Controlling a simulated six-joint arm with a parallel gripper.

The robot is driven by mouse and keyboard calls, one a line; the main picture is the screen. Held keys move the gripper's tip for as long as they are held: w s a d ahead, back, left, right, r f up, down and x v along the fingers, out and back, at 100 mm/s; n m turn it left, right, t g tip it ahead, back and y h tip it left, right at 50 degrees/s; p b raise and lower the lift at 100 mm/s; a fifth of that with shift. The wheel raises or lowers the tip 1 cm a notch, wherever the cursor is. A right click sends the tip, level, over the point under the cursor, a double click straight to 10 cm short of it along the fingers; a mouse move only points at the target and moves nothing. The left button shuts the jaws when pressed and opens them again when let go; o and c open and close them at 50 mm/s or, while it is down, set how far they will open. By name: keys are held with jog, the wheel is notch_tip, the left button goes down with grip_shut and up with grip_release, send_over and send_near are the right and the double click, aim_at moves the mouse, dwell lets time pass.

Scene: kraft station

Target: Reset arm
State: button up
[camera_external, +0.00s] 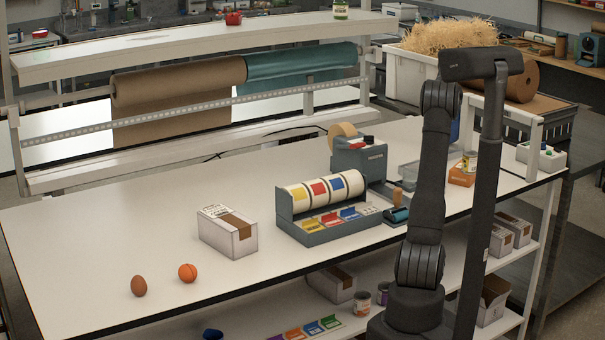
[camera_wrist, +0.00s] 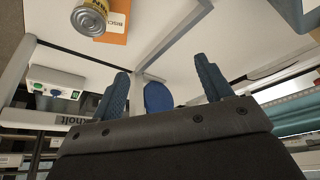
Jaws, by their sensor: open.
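In the wrist view my gripper (camera_wrist: 162,80) shows two blue ribbed fingers set wide apart. It is open. A blue rounded shape (camera_wrist: 158,97) shows between the fingers; I cannot tell what it is or how far away. My arm (camera_external: 432,180) is folded high at the right of the external view, above the table's right end. My gripper cannot be made out clearly there. A can (camera_wrist: 89,18) and an orange box (camera_wrist: 117,22) show at the top of the wrist view.
The white table (camera_external: 110,240) carries a brown egg (camera_external: 138,286), an orange ball (camera_external: 187,273), a white box (camera_external: 228,232), a label dispenser (camera_external: 325,212) and a tape dispenser (camera_external: 358,161). A button box (camera_external: 541,157) stands at the right end. The table's left part is mostly clear.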

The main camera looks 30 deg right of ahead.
jog(key=w+a+n+y, duration=0.1)
jog(key=w+a+n, duration=0.2)
jog(key=w+a, duration=1.2)
jog(key=shift+a+n+t, duration=0.3)
jog(key=shift+a+n, duration=0.1)
jog(key=shift+r, duration=0.1)
